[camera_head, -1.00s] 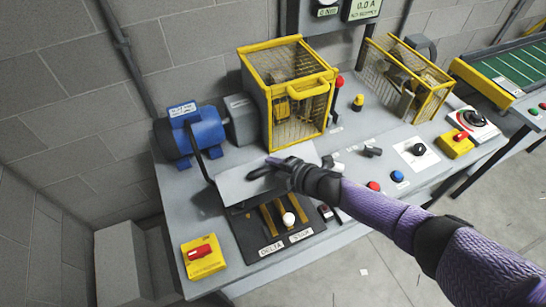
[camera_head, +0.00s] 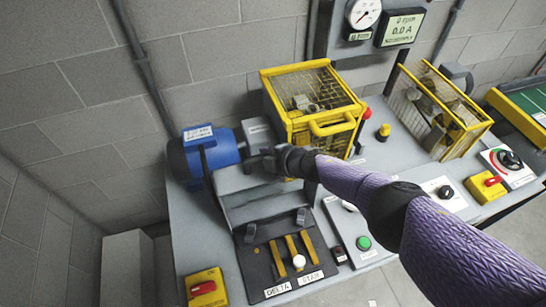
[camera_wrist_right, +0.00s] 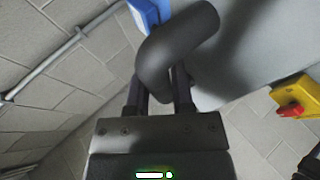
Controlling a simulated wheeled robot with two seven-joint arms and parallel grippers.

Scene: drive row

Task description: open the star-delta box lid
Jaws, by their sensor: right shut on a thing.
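The star-delta box (camera_head: 255,278) is a dark box with DELTA and STAR labels, brass bars and a white knob at the front left of the bench. Its grey lid (camera_head: 248,201) is raised at the back of the box, so the inside shows. My right gripper (camera_head: 268,163) is at the lid's upper edge, partly hidden by its own wrist. In the right wrist view its fingers (camera_wrist_right: 160,95) are shut on a dark curved handle (camera_wrist_right: 180,45), with a grey surface behind it. My left gripper is not in view.
A blue motor (camera_head: 205,150) stands left of the lid, and a yellow mesh cage (camera_head: 318,105) close behind. A red switch on a yellow box (camera_head: 205,288) is at the front left. A green button (camera_head: 363,242) sits to the right of the box.

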